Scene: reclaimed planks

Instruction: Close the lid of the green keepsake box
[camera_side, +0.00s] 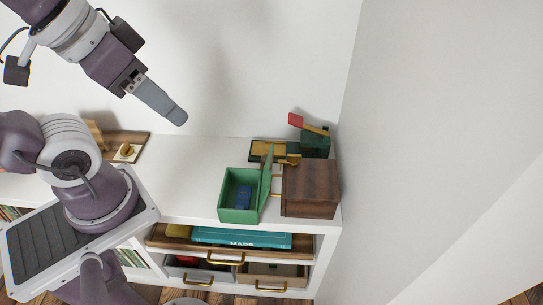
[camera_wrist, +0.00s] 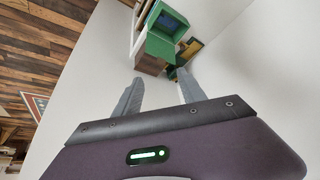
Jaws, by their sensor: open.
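The green keepsake box (camera_side: 240,195) stands near the front edge of the white cabinet top, with a small blue object (camera_side: 243,194) inside. Its green lid (camera_side: 266,180) stands up, open, along the box's right side. In the wrist view the green box (camera_wrist: 157,47) shows at the top, beyond the fingers. My gripper (camera_side: 176,113) is up in the air, left of the box and well above it, apart from everything. In the wrist view my gripper (camera_wrist: 156,90) has its two fingers spread, with nothing between them.
A dark wooden box (camera_side: 311,187) stands just right of the lid. Behind are a green and yellow item (camera_side: 316,142) with a red-tipped part. A wooden board (camera_side: 130,147) lies at the back left. The cabinet top (camera_side: 190,175) left of the green box is clear. A wall rises at right.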

